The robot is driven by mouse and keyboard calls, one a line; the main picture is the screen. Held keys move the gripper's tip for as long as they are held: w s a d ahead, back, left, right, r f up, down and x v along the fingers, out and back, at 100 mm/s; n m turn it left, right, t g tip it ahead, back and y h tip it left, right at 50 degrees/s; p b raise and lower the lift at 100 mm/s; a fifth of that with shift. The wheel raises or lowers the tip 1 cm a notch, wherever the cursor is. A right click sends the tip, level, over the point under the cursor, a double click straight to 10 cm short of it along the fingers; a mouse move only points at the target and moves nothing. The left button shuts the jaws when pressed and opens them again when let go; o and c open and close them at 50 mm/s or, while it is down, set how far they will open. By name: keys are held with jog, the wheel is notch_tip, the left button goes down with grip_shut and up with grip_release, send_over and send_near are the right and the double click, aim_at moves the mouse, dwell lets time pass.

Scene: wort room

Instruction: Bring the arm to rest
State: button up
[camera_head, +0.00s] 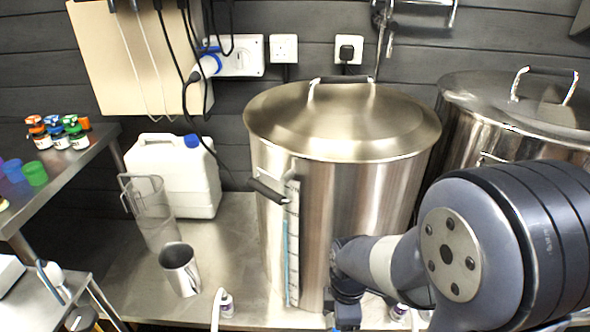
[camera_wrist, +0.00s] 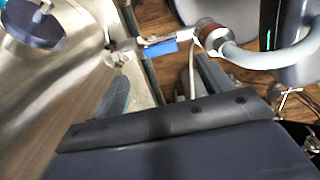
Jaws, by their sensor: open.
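My arm reaches in from the right edge of the head view, in front of the large steel kettle (camera_head: 345,215). The dark end of the arm, with my gripper (camera_head: 346,312), is low in front of the kettle's lower right side, near the bottom edge. My gripper is open, and nothing shows held in it. Its fingertips are not clear in the head view. In the wrist view, dark parts of my own body fill the lower part. A pale hose (camera_wrist: 255,55) with a metal coupling (camera_wrist: 209,33) shows at the upper right there.
A second steel kettle (camera_head: 470,120) stands behind my arm. A steel jug (camera_head: 180,270), a clear measuring jug (camera_head: 152,215) and a white canister (camera_head: 185,180) stand left on the steel bench (camera_head: 235,235). Small bottles (camera_head: 77,138) sit on the left table.

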notch_tip(320, 180, down, 7)
jog(key=shift+s+b, duration=0.1)
jog(key=shift+b, duration=0.7)
jog(key=shift+f, duration=0.25)
jog(key=shift+a+r+m, duration=0.1)
jog(key=shift+a+m, duration=0.4)
jog(key=shift+m, duration=0.4)
jog(key=w+a+r+m+p, duration=0.2)
jog(key=w+a+m, duration=0.3)
jog(key=m, duration=1.1)
jog(key=shift+w+r, duration=0.35)
jog(key=shift+w, duration=0.45)
jog(key=shift+a, duration=0.1)
